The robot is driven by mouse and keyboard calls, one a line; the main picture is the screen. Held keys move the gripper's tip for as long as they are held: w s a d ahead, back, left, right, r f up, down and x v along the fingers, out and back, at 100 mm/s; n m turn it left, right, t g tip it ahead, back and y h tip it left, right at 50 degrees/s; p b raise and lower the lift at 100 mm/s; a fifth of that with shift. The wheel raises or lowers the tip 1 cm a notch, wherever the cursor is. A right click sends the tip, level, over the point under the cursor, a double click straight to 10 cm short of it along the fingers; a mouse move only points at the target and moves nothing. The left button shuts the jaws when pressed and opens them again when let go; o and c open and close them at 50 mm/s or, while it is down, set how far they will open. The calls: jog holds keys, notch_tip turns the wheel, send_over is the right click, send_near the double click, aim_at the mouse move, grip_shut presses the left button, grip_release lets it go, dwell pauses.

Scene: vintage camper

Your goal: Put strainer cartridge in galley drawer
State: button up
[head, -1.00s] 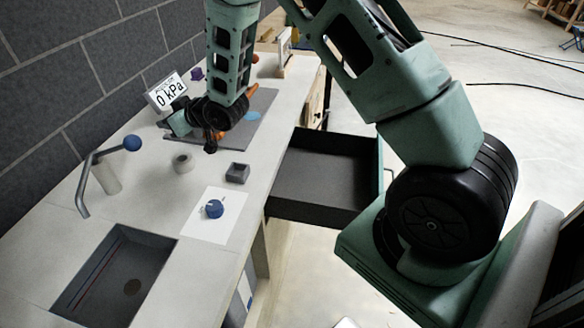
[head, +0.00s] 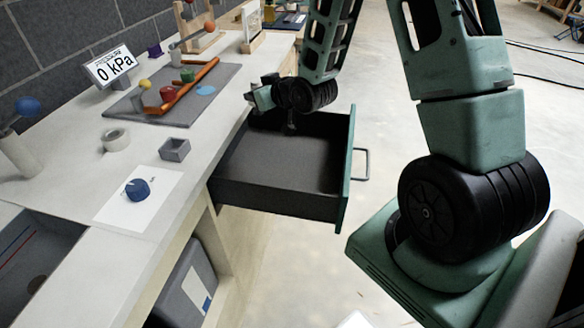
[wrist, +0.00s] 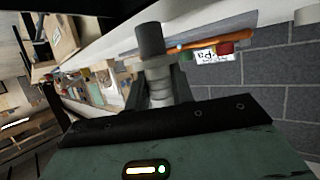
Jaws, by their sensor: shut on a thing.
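The galley drawer (head: 345,172) is pulled out from the counter, with a dark, apparently empty interior and a teal front with a handle. In the wrist view my gripper (wrist: 157,88) is shut on the strainer cartridge (wrist: 150,40), a grey cylinder with a darker end and a lighter ribbed body between the fingers.
The counter (head: 75,150) holds a grey square box (head: 174,150), a white ring (head: 116,140) and a blue knob (head: 137,189) on white paper. A grey mat (head: 125,105) bears an orange bar (head: 187,88) and small coloured pieces. Open floor lies right of the drawer.

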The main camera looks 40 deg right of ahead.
notch_tip(320, 180, down, 18)
jog(key=shift+s+d, duration=0.1)
jog(key=shift+d, duration=0.05)
dwell(0.4)
jog(key=shift+f, duration=0.1)
jog(key=o, duration=0.6)
jog(key=shift+f, duration=0.1)
jog(key=shift+c, duration=0.2)
jog(key=o, duration=0.4)
jog(key=shift+r, duration=0.25)
jog(key=v, duration=1.2)
jog(key=shift+p, duration=0.3)
